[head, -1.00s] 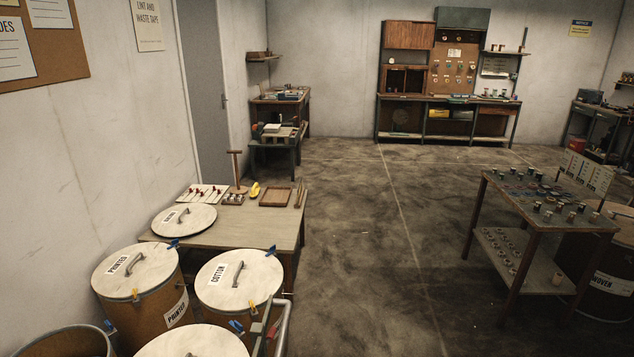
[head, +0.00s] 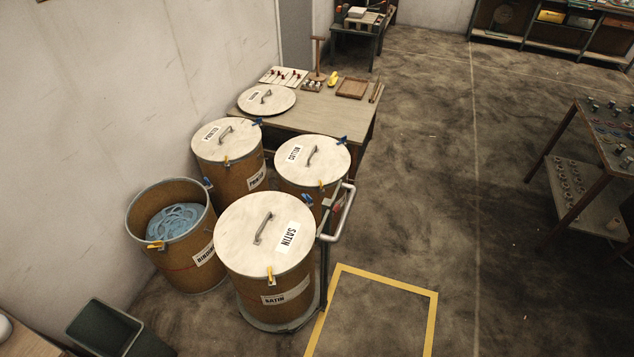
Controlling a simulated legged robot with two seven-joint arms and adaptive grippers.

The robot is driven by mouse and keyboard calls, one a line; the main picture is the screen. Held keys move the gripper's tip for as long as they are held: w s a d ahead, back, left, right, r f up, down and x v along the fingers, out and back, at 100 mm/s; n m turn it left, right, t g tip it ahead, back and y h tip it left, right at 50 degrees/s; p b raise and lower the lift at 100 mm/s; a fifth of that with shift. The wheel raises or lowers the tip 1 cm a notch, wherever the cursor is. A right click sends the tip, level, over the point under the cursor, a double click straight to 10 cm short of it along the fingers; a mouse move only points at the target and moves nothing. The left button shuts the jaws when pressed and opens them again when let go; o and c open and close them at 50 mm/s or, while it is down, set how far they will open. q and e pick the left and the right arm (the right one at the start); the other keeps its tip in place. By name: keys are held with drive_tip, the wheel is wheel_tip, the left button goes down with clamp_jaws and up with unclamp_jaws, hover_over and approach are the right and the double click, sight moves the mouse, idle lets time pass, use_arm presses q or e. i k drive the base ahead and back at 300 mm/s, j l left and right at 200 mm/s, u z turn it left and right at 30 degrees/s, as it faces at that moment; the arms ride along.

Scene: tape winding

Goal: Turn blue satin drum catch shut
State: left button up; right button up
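The satin drum (head: 250,290) is a brown drum standing at the front of a group of drums. Its pale round lid (head: 240,225) carries a grey handle and a SATIN label. A small blue catch (head: 307,200) shows at the lid's back right edge. A yellow catch (head: 270,275) sits at the front edge. The blue catch is too small to tell whether it is turned open or shut. Neither of my grippers is in view.
Lidded printed (head: 215,133) and cotton (head: 295,160) drums stand behind. The open drum (head: 143,225) at left holds blue tape. A metal rail (head: 343,215) stands right of the satin drum. A yellow-outlined floor area (head: 385,281) is clear. A dark bin (head: 100,328) is at lower left.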

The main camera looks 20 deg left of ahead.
sight(310, 200)
drive_tip(key=i+l+u, duration=0.1)
drive_tip(key=u, duration=0.3)
drive_tip(key=i+l+u, duration=0.15)
drive_tip(key=u, duration=0.25)
drive_tip(key=i+l+u, duration=0.1)
drive_tip(key=l+u, duration=0.15)
drive_tip(key=u, duration=0.15)
drive_tip(key=i+l+u, duration=0.1)
drive_tip(key=l, duration=0.45)
drive_tip(key=i+l+u, duration=0.15)
drive_tip(key=l, duration=0.4)
drive_tip(key=i+l+u, duration=0.1)
drive_tip(key=l, duration=0.5)
drive_tip(key=i+l+u, duration=0.15)
drive_tip(key=l, duration=0.45)
drive_tip(key=i+l+u, duration=0.1)
drive_tip(key=l, duration=0.5)
